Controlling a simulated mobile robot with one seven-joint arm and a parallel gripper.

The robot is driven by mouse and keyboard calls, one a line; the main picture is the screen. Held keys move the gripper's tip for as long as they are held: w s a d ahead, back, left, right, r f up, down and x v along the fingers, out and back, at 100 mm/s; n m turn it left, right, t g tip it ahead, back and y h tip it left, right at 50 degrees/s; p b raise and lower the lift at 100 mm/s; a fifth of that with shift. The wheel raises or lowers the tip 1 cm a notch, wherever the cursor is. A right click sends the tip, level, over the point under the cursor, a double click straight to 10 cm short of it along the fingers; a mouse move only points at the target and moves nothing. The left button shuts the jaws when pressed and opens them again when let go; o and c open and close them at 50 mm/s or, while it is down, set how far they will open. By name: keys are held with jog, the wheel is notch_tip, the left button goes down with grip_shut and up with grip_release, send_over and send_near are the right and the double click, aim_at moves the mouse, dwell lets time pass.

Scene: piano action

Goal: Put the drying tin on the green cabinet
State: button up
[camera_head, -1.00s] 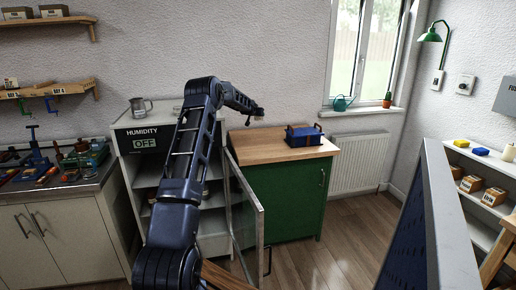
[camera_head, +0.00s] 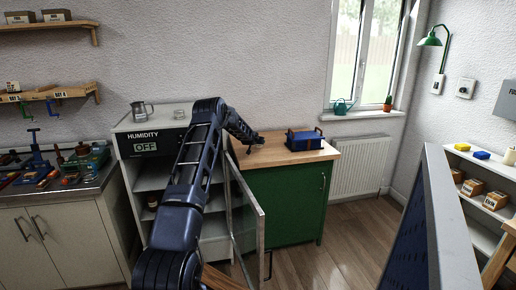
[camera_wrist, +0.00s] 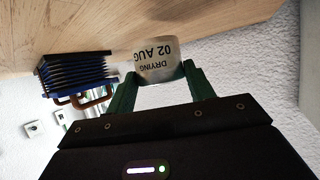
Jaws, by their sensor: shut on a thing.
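The drying tin (camera_wrist: 157,60) is a pale round tin labelled "DRYING 02 AUG", upside down in the wrist view. My gripper (camera_wrist: 158,78) is shut on it, with green fingers at its two sides. The green cabinet (camera_head: 285,203) has a wooden top (camera_head: 262,154), which also shows in the wrist view (camera_wrist: 180,22). In the head view my gripper (camera_head: 250,146) is low over the left part of this top. The tin cannot be made out there. In the wrist view the tin's base is at or very near the wood; I cannot tell whether it touches.
A blue rack with dark fins (camera_head: 305,140) stands on the right of the wooden top, beside the tin in the wrist view (camera_wrist: 75,73). The humidity cabinet (camera_head: 146,134) with an open glass door (camera_head: 246,215) is at left. The top's front middle is clear.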

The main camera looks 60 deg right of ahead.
aim_at(258, 146)
jog(key=shift+f, duration=1.85)
jog(key=o, duration=1)
jog(key=shift+f, duration=0.1)
jog(key=shift+s+a+r, duration=0.1)
jog(key=shift+a+r, duration=0.3)
jog(key=shift+a, duration=0.1)
jog(key=v, duration=1.1)
jog(key=shift+f, duration=0.1)
